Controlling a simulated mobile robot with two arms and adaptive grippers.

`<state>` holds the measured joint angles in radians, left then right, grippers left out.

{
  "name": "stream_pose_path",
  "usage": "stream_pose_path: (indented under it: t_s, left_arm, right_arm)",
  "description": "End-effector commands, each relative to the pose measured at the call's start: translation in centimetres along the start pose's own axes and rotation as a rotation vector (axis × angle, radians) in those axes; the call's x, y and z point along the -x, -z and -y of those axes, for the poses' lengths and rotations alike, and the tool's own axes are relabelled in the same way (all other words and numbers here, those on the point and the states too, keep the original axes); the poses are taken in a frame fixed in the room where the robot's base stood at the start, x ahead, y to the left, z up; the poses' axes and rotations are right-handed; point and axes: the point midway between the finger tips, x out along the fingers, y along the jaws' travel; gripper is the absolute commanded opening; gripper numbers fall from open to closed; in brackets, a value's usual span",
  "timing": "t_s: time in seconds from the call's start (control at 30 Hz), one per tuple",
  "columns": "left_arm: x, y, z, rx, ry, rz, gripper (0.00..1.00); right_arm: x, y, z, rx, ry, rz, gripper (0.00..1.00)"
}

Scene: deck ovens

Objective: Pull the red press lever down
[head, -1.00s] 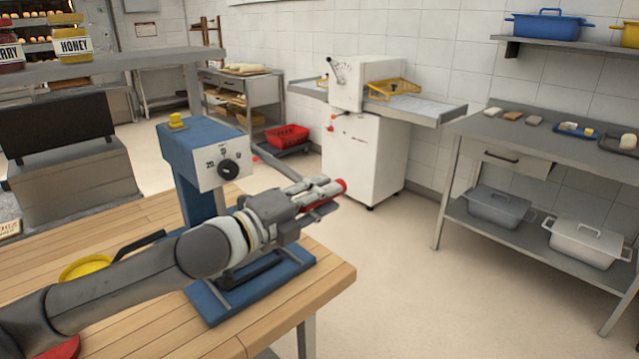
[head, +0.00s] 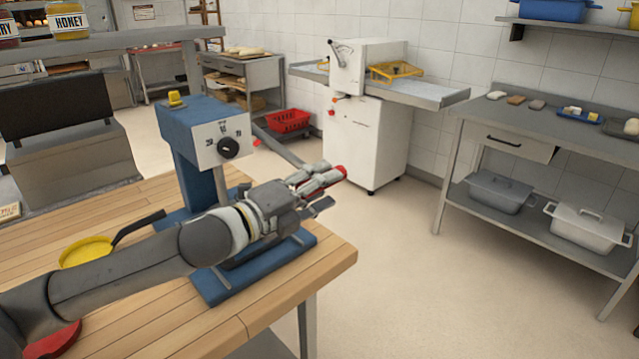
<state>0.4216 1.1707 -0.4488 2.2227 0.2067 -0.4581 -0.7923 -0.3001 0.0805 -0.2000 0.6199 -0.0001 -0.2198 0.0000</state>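A blue press (head: 193,125) with a pale dial panel stands on the wooden table, its base reaching the table's front right. A grey lever bar (head: 277,143) slopes down to the right from behind its head. The red grip of the press lever (head: 342,172) shows at my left fingertips; the rest of the grip is hidden by the fingers. My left gripper (head: 320,178) appears shut around this grip, in front and to the right of the press head. My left arm covers part of the press base. My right gripper is not in view.
A yellow pan (head: 86,251) with a dark handle lies on the wooden table (head: 150,325), behind my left arm. A red item (head: 52,338) lies partly hidden at lower left. A white machine (head: 365,140) stands behind; clear floor lies right of the table.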

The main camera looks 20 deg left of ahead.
Motion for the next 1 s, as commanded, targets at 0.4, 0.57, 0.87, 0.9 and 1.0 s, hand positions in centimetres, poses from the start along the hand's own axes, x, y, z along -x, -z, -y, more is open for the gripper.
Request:
stream_pose_path:
  t_s: [0.4,0.57,0.87,0.9,1.0]
  left_arm:
    - [0.0,0.1,0.4,-0.002,0.009,-0.002,0.48]
    - [0.3,-0.1,0.4,-0.002,0.009,0.000,0.48]
    - [2.5,0.1,0.3,-0.005,0.005,-0.003,0.48]
    - [2.7,0.0,0.3,-0.004,0.006,-0.002,0.48]
    - [3.3,-0.1,0.2,-0.002,0.006,0.002,0.48]
  right_arm:
    - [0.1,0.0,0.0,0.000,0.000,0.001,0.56]
    - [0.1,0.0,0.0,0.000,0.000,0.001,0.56]
    - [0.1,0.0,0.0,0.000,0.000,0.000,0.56]
    - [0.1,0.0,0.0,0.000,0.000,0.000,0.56]
    - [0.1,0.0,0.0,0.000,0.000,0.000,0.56]
